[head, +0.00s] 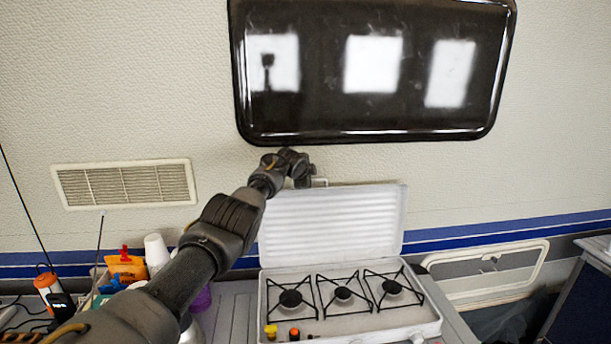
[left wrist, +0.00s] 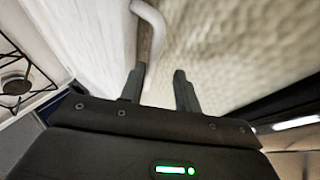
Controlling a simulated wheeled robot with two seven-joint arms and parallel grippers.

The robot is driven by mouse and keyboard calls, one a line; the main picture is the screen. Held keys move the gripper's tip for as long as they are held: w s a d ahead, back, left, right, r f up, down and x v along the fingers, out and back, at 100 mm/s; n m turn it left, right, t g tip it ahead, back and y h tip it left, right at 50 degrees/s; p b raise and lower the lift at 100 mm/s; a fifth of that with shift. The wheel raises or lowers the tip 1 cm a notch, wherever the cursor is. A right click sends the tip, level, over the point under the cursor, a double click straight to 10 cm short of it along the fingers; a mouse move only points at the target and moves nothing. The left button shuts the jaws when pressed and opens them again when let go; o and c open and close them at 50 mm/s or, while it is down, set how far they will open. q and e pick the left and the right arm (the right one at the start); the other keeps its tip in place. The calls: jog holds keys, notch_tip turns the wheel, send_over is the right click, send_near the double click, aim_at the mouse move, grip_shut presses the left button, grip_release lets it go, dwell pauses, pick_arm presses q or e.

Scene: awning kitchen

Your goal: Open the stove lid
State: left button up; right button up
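The white stove lid (head: 335,225) stands raised behind the stove (head: 350,325), its ribbed inner face toward me. My left gripper (head: 306,181) is at the lid's top edge, left of its middle. In the left wrist view its two fingers (left wrist: 158,88) are spread apart. A curved pale handle (left wrist: 153,25) on the lid (left wrist: 88,40) reaches down near the left finger, with a gap to the right finger. I cannot tell whether handle and finger touch. The handle also shows beside the gripper in the head view (head: 320,182). My right gripper is out of view.
The wall behind carries a dark window (head: 370,70) above the lid and a vent (head: 125,184) at left. Bottles and a white cup (head: 156,252) crowd the counter left of the stove. A white-framed hatch (head: 487,272) is at right.

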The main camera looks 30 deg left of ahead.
pick_arm(q)
jog(key=shift+s, duration=0.1)
jog(key=b+v, duration=0.4)
jog(key=v, duration=0.6)
jog(key=shift+s+r, duration=0.2)
jog(key=shift+s, duration=0.05)
